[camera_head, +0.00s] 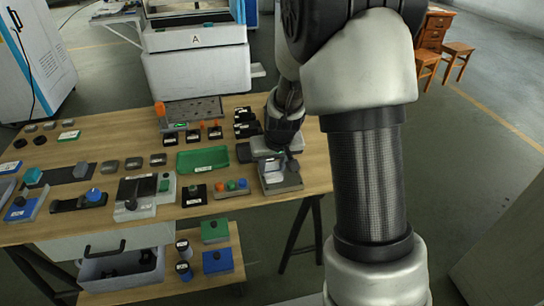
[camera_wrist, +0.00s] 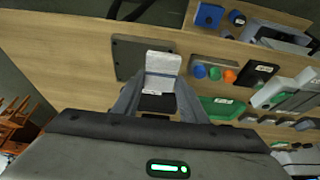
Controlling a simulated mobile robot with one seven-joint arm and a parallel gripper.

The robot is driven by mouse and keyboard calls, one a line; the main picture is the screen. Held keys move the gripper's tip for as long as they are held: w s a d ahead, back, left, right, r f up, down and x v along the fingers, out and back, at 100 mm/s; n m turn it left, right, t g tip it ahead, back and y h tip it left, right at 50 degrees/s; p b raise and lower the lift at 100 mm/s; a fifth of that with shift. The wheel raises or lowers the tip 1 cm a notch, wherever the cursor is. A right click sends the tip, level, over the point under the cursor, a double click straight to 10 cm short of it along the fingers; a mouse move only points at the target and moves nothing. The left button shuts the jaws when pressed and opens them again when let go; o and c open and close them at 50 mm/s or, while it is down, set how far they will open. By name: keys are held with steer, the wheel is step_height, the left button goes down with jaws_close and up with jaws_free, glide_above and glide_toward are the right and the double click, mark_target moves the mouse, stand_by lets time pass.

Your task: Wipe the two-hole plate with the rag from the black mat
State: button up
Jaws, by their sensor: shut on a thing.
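My gripper (camera_wrist: 162,85) points down at the right end of the bench and is shut on a pale grey, labelled block-like piece (camera_wrist: 163,64), which looks like the folded rag. In the head view my gripper (camera_head: 277,152) is over a grey plate (camera_head: 283,187), partly covering it. The grey plate (camera_wrist: 127,60) also shows beyond the held piece in the wrist view. It may be the two-hole plate, but no holes can be made out. I cannot tell whether the rag touches it. A small black flat piece (camera_head: 243,153), possibly the black mat, lies left of my gripper.
A green tray (camera_head: 203,159) and a board with coloured knobs (camera_head: 231,188) lie left of my gripper. Several black blocks (camera_head: 247,129) stand behind it. A lower shelf (camera_head: 150,292) holds green and blue boxes. The bench's right edge is close to the plate.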

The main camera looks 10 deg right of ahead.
steer(key=shift+r+p, duration=0.45)
steer(key=shift+r, duration=0.6)
